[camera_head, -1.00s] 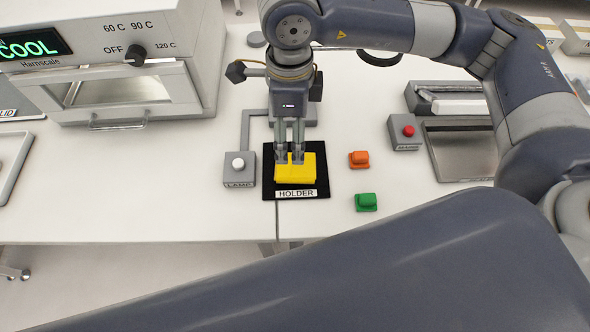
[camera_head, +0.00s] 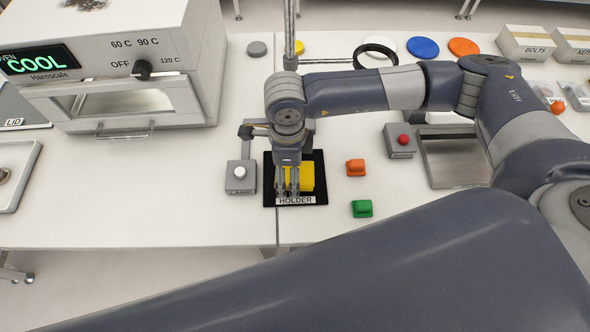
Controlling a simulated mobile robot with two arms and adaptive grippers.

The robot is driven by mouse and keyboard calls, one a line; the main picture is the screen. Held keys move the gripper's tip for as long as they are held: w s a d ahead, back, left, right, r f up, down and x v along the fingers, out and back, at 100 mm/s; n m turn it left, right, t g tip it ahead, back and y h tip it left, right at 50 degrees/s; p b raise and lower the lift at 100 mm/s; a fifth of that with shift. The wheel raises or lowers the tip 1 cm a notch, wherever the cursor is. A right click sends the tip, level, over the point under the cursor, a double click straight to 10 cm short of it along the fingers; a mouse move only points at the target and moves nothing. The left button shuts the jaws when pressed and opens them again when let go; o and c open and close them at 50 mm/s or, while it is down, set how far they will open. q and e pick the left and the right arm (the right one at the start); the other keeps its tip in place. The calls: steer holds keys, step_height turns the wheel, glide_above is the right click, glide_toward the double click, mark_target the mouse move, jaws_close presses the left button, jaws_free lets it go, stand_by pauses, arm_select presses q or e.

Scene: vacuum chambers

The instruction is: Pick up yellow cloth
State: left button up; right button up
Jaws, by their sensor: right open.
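The yellow cloth (camera_head: 306,178) is a small block-like yellow piece lying on the black holder mat (camera_head: 318,196) with the white HOLDER label. My right gripper (camera_head: 288,192) points down over the left part of the cloth, its fingers open and in front of it. Whether the fingers touch the cloth cannot be told. The fingers and wrist hide part of the cloth. My left gripper is not in view.
A grey LAMP box (camera_head: 240,178) stands left of the mat. An orange block (camera_head: 355,167) and a green block (camera_head: 362,209) lie to its right. A red-button box (camera_head: 401,142) and metal tray (camera_head: 455,160) stand further right. The oven (camera_head: 120,65) is at left.

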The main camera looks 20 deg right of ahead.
mark_target(288, 172)
steer(key=c, duration=1)
steer(key=shift+r+b, duration=0.55)
step_height(288, 172, up, 2)
steer(key=shift+w+r+b, duration=0.1)
steer(key=shift+b, duration=0.5)
steer(key=s+a+b, duration=0.1)
steer(key=s+a, duration=0.1)
steer(key=a, duration=0.2)
steer(key=s+a+r+b, duration=0.1)
steer(key=s+a+b, duration=0.1)
steer(key=s+a, duration=0.1)
steer(key=s+a+b, duration=0.2)
steer(key=s+a, duration=0.1)
steer(key=a, duration=0.2)
steer(key=shift+a+r, duration=0.15)
steer(key=shift+s+a+r, duration=0.15)
steer(key=shift+s+a, duration=0.2)
steer(key=shift+a, duration=0.3)
